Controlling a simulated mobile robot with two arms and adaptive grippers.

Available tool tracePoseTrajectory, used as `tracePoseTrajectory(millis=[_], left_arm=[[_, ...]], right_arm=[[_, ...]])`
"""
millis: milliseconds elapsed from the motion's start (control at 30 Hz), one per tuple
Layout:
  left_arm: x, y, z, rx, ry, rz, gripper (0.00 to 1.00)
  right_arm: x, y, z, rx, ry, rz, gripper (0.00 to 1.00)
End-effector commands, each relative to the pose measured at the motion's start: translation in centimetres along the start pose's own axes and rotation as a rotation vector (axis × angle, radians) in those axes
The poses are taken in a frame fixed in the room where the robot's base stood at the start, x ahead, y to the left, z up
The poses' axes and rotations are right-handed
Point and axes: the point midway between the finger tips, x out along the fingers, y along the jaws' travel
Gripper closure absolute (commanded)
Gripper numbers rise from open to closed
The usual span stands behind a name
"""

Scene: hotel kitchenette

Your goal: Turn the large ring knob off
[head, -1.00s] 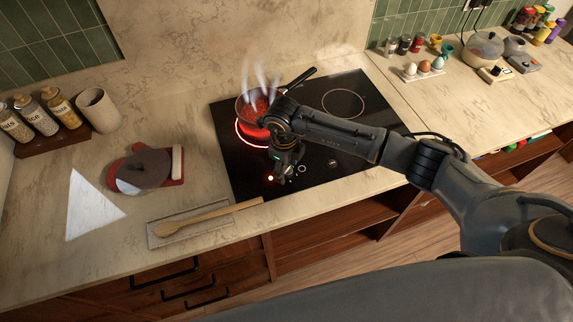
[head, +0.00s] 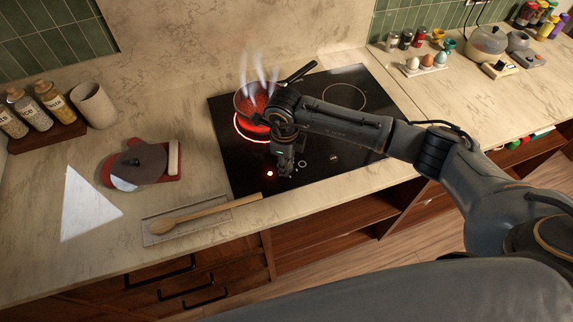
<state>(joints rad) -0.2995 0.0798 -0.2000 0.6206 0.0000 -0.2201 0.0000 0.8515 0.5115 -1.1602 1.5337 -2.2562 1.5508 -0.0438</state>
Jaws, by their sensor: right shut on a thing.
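The black cooktop (head: 235,165) has a large ring (head: 238,128) at the left that glows red. A pan of red food (head: 252,98) stands on it and steams. My right gripper (head: 286,170) points down at the front knob row and is shut on a knob there. The knob is mostly hidden by the fingers, so its angle cannot be seen. A red light (head: 270,173) is lit just left of the gripper. Another knob (head: 302,163) shows just to its right. My left gripper is not in view.
A wooden spoon (head: 205,213) lies on a rest in front of the cooktop. A red board (head: 110,172) with a dark round object and a white triangular cloth (head: 88,208) lie at the left. An egg holder (head: 422,68) stands at the back right.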

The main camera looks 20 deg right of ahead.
Motion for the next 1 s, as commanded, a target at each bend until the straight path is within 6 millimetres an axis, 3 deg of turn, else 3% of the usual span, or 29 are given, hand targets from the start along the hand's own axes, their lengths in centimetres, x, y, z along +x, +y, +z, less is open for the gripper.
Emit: tracePoseTrajectory(millis=[33,600,1000], left_arm=[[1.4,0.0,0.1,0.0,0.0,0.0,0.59],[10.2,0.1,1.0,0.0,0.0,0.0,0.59],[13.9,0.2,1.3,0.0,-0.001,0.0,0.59]], right_arm=[[0.7,0.0,0.0,-0.04,-0.003,-0.002,0.98],[0.8,0.0,-0.1,-0.565,-0.041,-0.002,0.98],[0.5,0.1,-0.2,-0.808,-0.058,0.002,0.98]])
